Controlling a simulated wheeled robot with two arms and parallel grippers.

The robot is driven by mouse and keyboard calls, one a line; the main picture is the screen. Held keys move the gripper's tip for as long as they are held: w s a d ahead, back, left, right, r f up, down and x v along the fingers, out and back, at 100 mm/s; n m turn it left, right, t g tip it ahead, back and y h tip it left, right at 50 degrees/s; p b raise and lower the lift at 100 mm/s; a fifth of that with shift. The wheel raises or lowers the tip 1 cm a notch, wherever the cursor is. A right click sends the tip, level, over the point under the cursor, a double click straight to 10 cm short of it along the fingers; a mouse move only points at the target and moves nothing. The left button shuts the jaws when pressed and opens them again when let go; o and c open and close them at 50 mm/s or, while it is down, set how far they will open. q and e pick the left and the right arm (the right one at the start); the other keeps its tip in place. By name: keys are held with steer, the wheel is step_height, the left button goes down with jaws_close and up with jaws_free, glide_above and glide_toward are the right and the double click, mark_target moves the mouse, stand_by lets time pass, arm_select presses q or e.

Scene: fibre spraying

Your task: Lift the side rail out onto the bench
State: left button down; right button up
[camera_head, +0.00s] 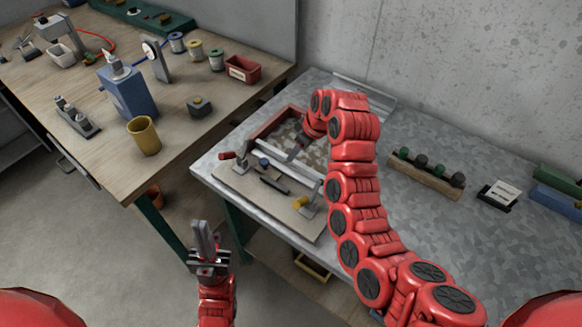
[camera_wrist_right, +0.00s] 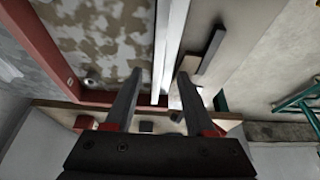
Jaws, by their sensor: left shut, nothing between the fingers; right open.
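The side rail appears as a pale straight bar (camera_wrist_right: 171,45) along the edge of a mottled panel (camera_wrist_right: 100,35) in the right wrist view. In the head view its pale edge (camera_head: 310,171) is partly hidden by my right arm. My right gripper (camera_wrist_right: 159,76) is open, and the bar shows between its two fingers. I cannot tell whether the fingers touch it. In the head view the right gripper (camera_head: 297,150) is over the red-framed fixture. My left gripper (camera_head: 203,226) is shut and empty, away from the fixture, over the floor in front of the bench.
The fixture board (camera_head: 240,187) sits on the grey metal bench (camera_head: 420,220), with clamps and a dark bar (camera_wrist_right: 211,52) beside the rail. A wooden block with knobs (camera_head: 426,174) stands to the right. A wooden table (camera_head: 90,105) with tools is at left. The bench's middle right is clear.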

mark_target(294, 161)
steer(key=shift+a+f+p, duration=0.1)
steer(key=shift+f+p, duration=0.05)
steer(key=shift+p, duration=0.15)
steer(key=p+x, duration=0.2)
steer(key=x, duration=0.1)
steer(key=shift+f+p, duration=0.35)
steer(key=shift+w+f, duration=0.25)
steer(key=shift+f, duration=0.25)
steer(key=shift+c, duration=0.3)
jaws_close()
stand_by(0.4)
